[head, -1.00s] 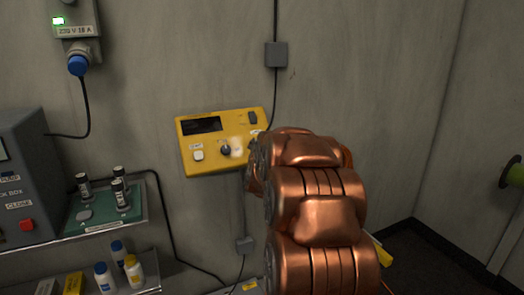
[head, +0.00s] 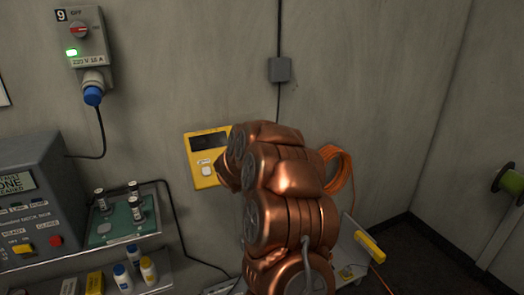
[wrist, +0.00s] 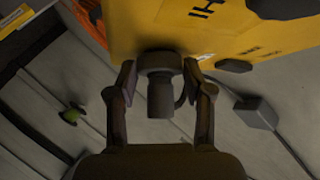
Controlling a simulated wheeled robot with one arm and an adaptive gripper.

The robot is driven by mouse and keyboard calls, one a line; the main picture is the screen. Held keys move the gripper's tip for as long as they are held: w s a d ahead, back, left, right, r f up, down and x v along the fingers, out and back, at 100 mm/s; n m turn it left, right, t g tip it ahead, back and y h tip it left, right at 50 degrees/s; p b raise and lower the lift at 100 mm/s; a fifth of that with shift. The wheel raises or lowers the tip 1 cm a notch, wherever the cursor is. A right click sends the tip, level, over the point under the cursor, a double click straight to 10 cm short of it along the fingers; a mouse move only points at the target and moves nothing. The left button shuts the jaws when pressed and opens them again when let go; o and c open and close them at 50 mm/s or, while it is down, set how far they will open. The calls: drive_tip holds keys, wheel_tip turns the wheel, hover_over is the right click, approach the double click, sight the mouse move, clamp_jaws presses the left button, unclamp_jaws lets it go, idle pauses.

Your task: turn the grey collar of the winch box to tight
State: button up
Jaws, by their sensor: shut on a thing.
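In the wrist view a yellow box (wrist: 190,25) with black lettering fills the top. A dark grey collar (wrist: 160,62) with a narrower stem stands at its edge. The two fingers of my gripper (wrist: 160,76) lie on either side of the collar and are shut on it. No tight mark can be read there. In the head view my copper arm hides the gripper and the collar. A yellow box (head: 198,178) with a dark screen and a white button shows on the wall, its right part behind my arm.
A grey wall box (head: 279,69) with a cable hangs above. An orange loop (head: 345,165) shows right of my arm. At left are a socket with a blue plug (head: 93,95), a grey console (head: 30,190) and a shelf (head: 150,232).

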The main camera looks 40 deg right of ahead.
drive_tip(key=shift+w+r+m+g+p, duration=0.1)
drive_tip(key=shift+r+m+g+p, duration=0.35)
drive_tip(key=shift+p, duration=0.8)
drive_tip(key=shift+d+f+m+y, duration=0.1)
drive_tip(key=shift+f+m+y, duration=0.2)
drive_tip(key=shift+m, duration=0.15)
drive_tip(key=o, duration=1.2)
drive_tip(key=shift+c, duration=0.2)
drive_tip(key=v, duration=1.2)
drive_tip(key=shift+w, duration=0.1)
